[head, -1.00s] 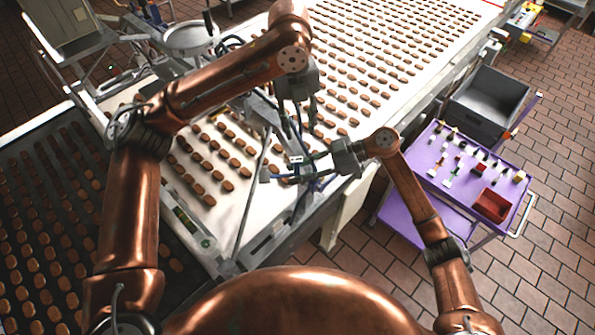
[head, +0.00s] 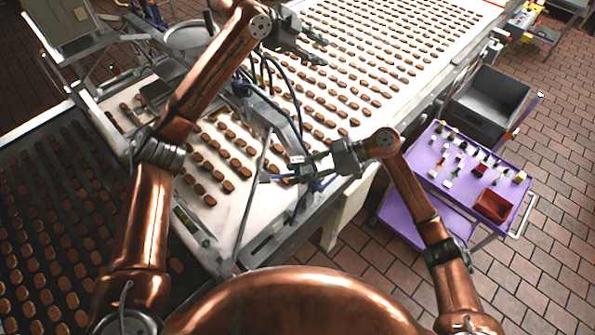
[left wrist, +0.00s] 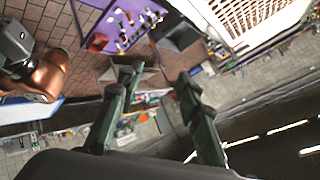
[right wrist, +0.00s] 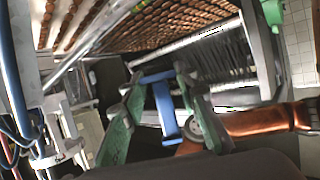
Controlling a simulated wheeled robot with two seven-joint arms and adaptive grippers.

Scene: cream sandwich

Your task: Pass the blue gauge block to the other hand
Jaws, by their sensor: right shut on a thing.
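The blue gauge block (right wrist: 164,105) is between the fingers of my right gripper (right wrist: 158,85) in the right wrist view. It has a narrow stem with wider bars at its ends. My left gripper (head: 322,50) is higher up, over the conveyor and away from the block. Its fingers stand apart and empty in the left wrist view (left wrist: 160,78).
The conveyor (head: 345,140) carries rows of brown biscuits. Cables and a metal arm-like fixture (head: 275,115) stand between my grippers. A purple cart (head: 425,165) with small blocks and a red tray (head: 492,206) is at the right, beside a grey bin (head: 490,95).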

